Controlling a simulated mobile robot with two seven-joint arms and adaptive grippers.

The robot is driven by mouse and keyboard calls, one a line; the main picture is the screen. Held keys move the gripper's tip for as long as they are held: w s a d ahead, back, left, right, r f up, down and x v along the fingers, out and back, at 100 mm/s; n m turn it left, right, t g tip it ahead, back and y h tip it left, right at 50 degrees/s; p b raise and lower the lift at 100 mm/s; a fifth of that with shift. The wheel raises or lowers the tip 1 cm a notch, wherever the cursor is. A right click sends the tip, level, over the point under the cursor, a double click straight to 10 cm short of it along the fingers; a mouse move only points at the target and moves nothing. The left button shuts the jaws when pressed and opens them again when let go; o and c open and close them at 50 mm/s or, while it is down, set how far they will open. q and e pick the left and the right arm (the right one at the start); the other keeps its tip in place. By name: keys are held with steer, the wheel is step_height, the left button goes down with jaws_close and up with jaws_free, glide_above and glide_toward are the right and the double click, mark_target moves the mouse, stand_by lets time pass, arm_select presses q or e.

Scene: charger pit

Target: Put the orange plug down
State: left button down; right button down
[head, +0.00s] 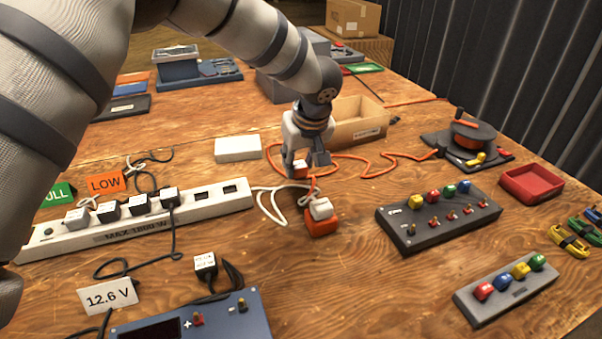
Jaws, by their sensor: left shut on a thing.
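My left gripper (304,168) comes down from above near the middle of the table. It is shut on the orange plug (299,171), a small orange and white piece mostly hidden by the fingers. The plug is low over the wood; whether it touches the table I cannot tell. An orange cable (375,172) runs from around the gripper to the right. An orange socket block (322,224) with a white plug (320,208) on top sits just in front of the gripper. My right gripper is not in view.
A white power strip (110,236) with several plugs lies at left. A white box (238,149) and an open cardboard box (360,122) are behind. A grey switch panel (440,222), cable reel (467,142) and red tray (531,184) are at right. Bare wood lies front centre.

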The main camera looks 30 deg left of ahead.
mark_target(301, 169)
arm_select(q)
steer(key=shift+s+d+f, duration=0.1)
steer(key=shift+f, duration=1.3)
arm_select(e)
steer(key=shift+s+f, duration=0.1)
arm_select(q)
steer(key=shift+f, duration=0.15)
steer(key=c, duration=1.2)
jaws_free()
steer(key=shift+r, duration=0.3)
steer(key=p+v, duration=0.1)
steer(key=v, duration=1)
steer(key=shift+r, duration=0.25)
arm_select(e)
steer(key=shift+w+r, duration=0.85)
arm_select(q)
steer(key=shift+s+d+f, duration=0.1)
steer(key=shift+s+d, duration=0.05)
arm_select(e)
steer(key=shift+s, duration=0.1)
